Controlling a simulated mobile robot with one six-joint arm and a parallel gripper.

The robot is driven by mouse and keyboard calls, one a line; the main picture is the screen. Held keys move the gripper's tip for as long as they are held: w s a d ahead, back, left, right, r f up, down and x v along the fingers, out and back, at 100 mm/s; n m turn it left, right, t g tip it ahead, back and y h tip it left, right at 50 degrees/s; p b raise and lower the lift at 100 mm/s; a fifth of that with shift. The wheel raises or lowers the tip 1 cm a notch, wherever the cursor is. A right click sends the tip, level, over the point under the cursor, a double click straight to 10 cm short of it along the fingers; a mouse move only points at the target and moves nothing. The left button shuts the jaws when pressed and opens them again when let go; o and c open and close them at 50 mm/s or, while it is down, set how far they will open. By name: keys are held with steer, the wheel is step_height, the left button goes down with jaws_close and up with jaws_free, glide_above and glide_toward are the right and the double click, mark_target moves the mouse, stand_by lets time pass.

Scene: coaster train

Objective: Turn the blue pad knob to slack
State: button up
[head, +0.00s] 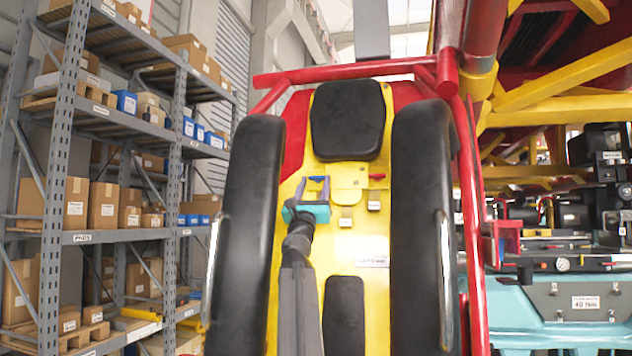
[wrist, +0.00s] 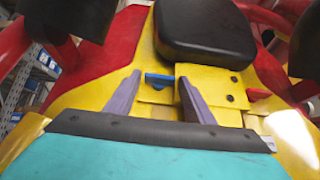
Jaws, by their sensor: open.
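The blue pad knob (wrist: 160,80) is a small blue bar on a yellow plate, below a black pad. In the wrist view it shows between the two purple fingers of my gripper (wrist: 157,88), which stand apart on either side of it. I cannot tell how far the fingertips are from it in depth. In the head view my gripper (head: 313,186), with its teal body, is over the yellow seat back, and the blue knob (head: 317,178) shows at its fingertips. The gripper is open and holds nothing.
A red knob (head: 377,176) sits to the right on the same yellow panel (head: 347,182). The black headrest pad (head: 347,120) is above. Thick black side bolsters (head: 245,220) flank the seat, with red tubes around it. Shelves with boxes stand left.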

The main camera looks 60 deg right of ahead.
steer(key=shift+w+d+r, duration=0.1)
steer(key=shift+d+r, duration=0.2)
steer(key=shift+c, duration=0.3)
steer(key=c, duration=0.7)
